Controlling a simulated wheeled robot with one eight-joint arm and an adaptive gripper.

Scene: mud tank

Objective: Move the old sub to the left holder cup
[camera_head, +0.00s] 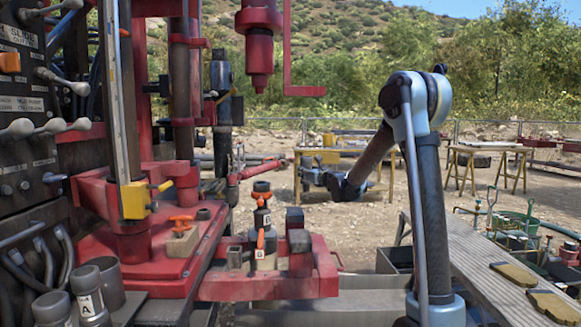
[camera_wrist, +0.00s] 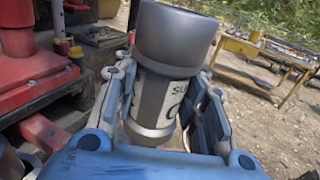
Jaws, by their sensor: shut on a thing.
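In the wrist view a grey metal sub (camera_wrist: 158,103) with a wide dark-grey top and a white label reading "SU…" stands between the fingers of my gripper (camera_wrist: 162,82), which is shut on it. The rest of the label is hidden. In the head view my gripper (camera_head: 320,177) hangs at the end of my arm, right of the red rig and above the gravel; the sub is too small to make out there. At lower left, a dark open-looking cup (camera_head: 110,286) stands beside a grey cylinder marked "A" (camera_head: 88,306). I cannot tell which is the left holder cup.
The lever panel (camera_head: 25,115) and red rig with its mast fill the left. A red bracket (camera_head: 268,284) holds a black fitting with orange parts (camera_head: 263,215). A wooden plank (camera_head: 505,265) lies at right. Yellow trestle tables (camera_head: 485,150) stand behind on open gravel.

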